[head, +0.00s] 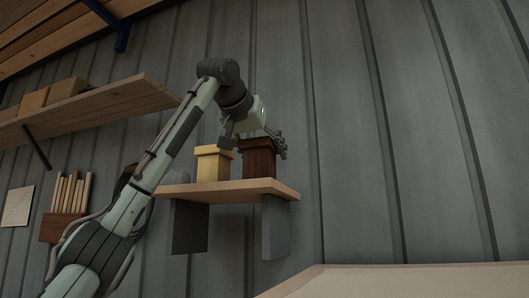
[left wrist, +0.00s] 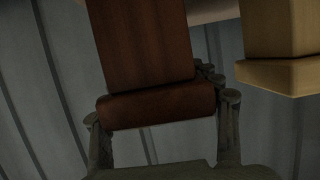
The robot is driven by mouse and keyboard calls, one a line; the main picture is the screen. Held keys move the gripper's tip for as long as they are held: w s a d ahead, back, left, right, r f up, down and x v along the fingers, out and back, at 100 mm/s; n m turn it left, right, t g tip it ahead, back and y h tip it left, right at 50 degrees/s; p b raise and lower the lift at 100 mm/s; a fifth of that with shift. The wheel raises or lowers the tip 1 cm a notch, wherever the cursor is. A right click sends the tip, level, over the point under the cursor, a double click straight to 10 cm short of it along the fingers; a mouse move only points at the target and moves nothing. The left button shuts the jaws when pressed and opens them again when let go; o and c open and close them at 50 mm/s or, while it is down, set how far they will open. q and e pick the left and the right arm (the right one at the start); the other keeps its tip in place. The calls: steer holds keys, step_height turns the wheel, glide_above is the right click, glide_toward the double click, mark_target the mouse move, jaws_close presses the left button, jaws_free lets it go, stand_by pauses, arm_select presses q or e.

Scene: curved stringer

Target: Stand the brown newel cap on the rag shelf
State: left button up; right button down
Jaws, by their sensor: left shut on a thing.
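The brown newel cap (head: 259,160) is upright at the right part of the small wooden rag shelf (head: 235,190), which has grey rags hanging below it. Its lower end looks at the board's level; I cannot tell whether it bears fully on it. My left gripper (head: 260,142) is shut on the cap's wider top. In the left wrist view the brown cap (left wrist: 145,45) has its wide end between the fingers of the left gripper (left wrist: 160,108). My right gripper is not in view.
A yellow newel cap (head: 212,164) stands just left of the brown one, with a small gap; it also shows in the left wrist view (left wrist: 280,75). A longer shelf (head: 85,110) holds boxes at upper left.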

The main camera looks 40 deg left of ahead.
arm_select(q)
steer(key=o, duration=1.4)
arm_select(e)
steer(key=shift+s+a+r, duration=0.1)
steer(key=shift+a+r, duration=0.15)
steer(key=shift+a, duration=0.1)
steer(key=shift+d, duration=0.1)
